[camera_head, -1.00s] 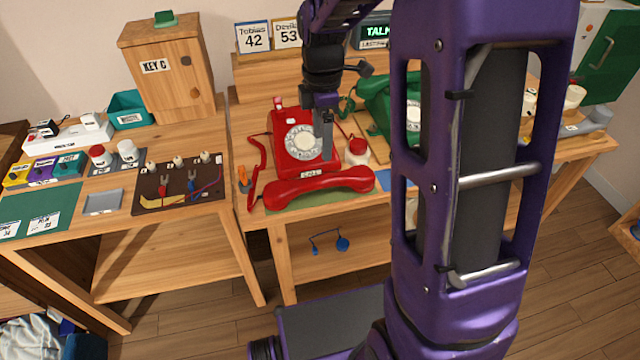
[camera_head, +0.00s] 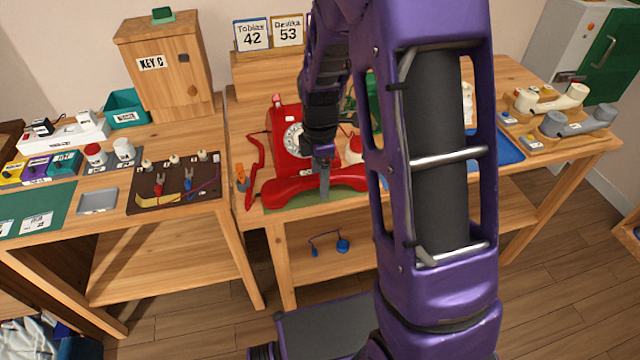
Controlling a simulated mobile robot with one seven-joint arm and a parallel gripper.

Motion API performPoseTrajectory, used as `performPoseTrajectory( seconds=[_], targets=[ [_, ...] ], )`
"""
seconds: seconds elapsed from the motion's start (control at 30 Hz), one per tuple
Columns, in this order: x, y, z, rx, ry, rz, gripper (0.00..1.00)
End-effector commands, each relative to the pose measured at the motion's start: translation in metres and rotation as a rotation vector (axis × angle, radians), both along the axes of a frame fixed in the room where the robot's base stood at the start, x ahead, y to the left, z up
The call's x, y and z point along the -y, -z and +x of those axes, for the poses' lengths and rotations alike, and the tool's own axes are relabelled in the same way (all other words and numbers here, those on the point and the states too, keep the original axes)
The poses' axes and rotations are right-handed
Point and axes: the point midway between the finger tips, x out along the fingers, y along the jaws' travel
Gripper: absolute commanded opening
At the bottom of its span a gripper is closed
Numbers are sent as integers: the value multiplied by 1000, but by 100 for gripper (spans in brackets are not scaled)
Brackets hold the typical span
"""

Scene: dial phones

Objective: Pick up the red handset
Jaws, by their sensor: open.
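The red handset (camera_head: 285,192) lies across the front of the red dial phone (camera_head: 284,125), near the front edge of the middle table. A red cord runs down the phone's left side. My gripper (camera_head: 324,182) points down at the right half of the handset, and a grey finger overlaps the handset in the picture. It is open. I cannot tell whether the finger touches the handset or stands in front of it. My gripper and wrist hide the right part of the phone and its dial.
A green phone (camera_head: 373,95) stands behind my arm, mostly hidden. A red-capped white jar (camera_head: 354,150) is close to the right of my gripper. An orange tool (camera_head: 241,178) lies left of the handset. Cream and grey handsets (camera_head: 588,120) rest at the right end.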

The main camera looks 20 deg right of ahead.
Motion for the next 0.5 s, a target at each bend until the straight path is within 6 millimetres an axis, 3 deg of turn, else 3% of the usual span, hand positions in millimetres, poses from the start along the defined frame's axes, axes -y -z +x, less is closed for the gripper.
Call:
performPoseTrajectory(
  seconds=[0.13,0.5],
  targets=[
    [0,-1,0,0,0,0,75],
    [0,-1,0,0,0,0,8]
  ],
)
